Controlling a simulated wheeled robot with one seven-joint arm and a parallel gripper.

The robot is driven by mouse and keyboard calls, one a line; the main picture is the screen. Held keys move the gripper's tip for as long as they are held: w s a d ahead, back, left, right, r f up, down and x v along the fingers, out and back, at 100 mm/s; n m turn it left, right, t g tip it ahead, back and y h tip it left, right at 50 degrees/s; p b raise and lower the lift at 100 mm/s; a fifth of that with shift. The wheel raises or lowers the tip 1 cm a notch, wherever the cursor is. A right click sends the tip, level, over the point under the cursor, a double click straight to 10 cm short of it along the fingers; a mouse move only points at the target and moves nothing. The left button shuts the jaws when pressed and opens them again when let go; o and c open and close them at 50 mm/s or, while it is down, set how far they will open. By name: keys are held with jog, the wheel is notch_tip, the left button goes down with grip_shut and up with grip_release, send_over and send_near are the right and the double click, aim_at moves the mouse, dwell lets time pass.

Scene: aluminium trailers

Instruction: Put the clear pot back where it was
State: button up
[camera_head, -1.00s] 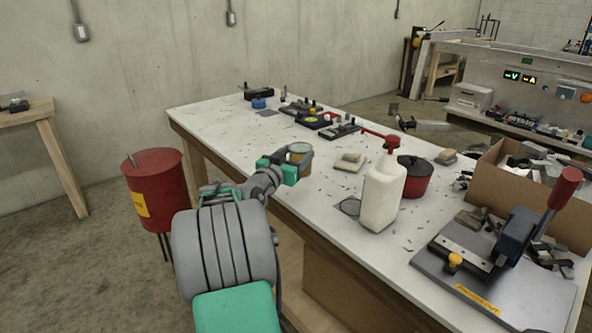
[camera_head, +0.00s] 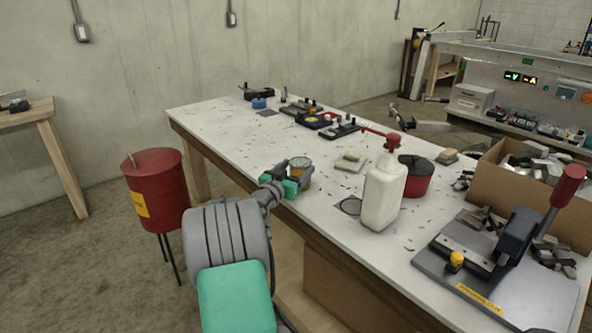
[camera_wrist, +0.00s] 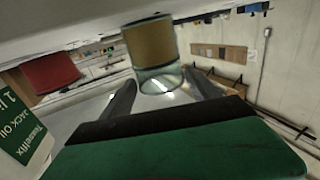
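The clear pot (camera_head: 302,174) is a small glass jar with brown contents in its lower part. It is upright at the near long edge of the white workbench (camera_head: 225,125), left of the white bottle. My gripper (camera_head: 297,178) is shut on the pot from the near side. In the wrist view, which is upside down, the pot (camera_wrist: 152,45) is between the two dark fingers, near its clear rim. Its base is close to the bench top; I cannot tell whether it touches.
The white bottle (camera_head: 382,195) and red pot (camera_head: 416,177) stand to the right. A dark square mat (camera_head: 349,206) lies by the bottle. A red bin (camera_head: 155,190) stands on the floor at left. The bench's left part is largely clear.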

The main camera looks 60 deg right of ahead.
jog(key=shift+o, duration=1.2)
jog(key=shift+r, duration=0.15)
jog(key=shift+a+r+p, duration=0.1)
jog(key=shift+a+p, duration=0.1)
jog(key=shift+p, duration=0.1)
jog(key=a+b, duration=0.1)
jog(key=a, duration=1.1)
jog(key=w+a+f+n+t+y, duration=0.2)
jog(key=w+a+f+y, duration=0.15)
jog(key=a, duration=0.45)
jog(key=w+a+f+n+t+y, duration=0.1)
jog(key=w+a+f+n+y, duration=0.25)
jog(key=a, duration=0.35)
jog(key=w+a+f+n+t+y, duration=0.2)
jog(key=w+a+f+y, duration=0.15)
jog(key=a, duration=0.45)
jog(key=s+a+f+n+y, duration=0.1)
jog(key=s+a+n+y, duration=0.1)
jog(key=a, duration=0.6)
jog(key=s+a+n+g+y, duration=0.1)
jog(key=s+a+n+y, duration=0.2)
jog(key=a, duration=0.6)
jog(key=s+a+f+n+g+y, duration=0.1)
jog(key=s+a+n, duration=0.3)
jog(key=a, duration=0.5)
jog(key=shift+s+a+f+n+y, duration=0.25)
jog(key=shift+s+f+n+y, duration=0.1)
jog(key=shift+n+y, duration=0.5)
